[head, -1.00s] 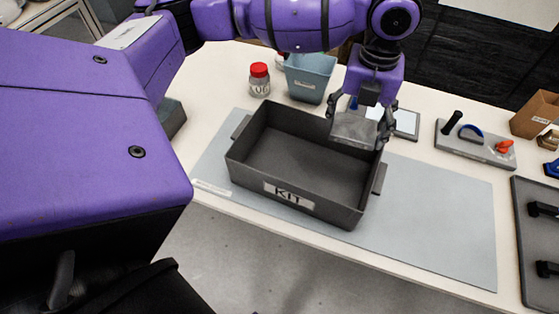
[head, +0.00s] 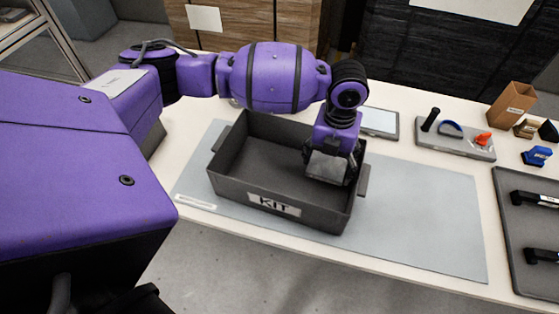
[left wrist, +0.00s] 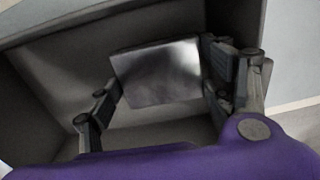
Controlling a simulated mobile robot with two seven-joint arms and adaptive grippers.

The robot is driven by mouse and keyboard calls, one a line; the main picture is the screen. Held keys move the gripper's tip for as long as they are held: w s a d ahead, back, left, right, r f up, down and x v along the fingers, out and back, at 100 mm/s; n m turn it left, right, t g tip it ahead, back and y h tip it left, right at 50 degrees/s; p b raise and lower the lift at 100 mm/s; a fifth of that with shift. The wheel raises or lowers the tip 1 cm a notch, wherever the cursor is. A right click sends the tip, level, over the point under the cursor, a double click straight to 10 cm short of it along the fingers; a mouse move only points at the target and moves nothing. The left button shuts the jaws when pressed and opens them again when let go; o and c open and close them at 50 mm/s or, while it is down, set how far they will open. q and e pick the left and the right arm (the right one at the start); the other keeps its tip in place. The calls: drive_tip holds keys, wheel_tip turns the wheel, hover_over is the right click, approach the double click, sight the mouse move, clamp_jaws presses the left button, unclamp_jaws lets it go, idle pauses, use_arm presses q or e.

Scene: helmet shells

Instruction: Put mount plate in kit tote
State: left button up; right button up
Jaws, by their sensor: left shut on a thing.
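The mount plate (head: 327,167) is a flat grey metal piece. My left gripper (head: 331,172) is shut on it, inside the right part of the kit tote. The plate also shows in the left wrist view (left wrist: 158,72), shiny, between the two fingers of my left gripper (left wrist: 160,90). The kit tote (head: 232,187) is a dark grey open box with a KIT label on its front wall. Its floor to the left of the gripper is bare. I cannot tell whether the plate touches the tote floor. My right gripper is not in view.
The tote stands on a grey-blue mat (head: 430,215) on a white table. A grey holder with tools (head: 455,140) and a tablet-like panel (head: 380,121) lie behind. A dark tray (head: 525,230) with black-handled items is at the right. The mat right of the tote is clear.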

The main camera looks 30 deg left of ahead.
sight(326, 173)
use_arm(q)
drive_tip(key=shift+w+f, duration=0.1)
drive_tip(key=shift+f, duration=2.2)
drive_tip(key=shift+f, duration=0.15)
drive_tip(key=o, duration=1.4)
wheel_tip(326, 173, up, 12)
drive_tip(key=shift+r, duration=0.15)
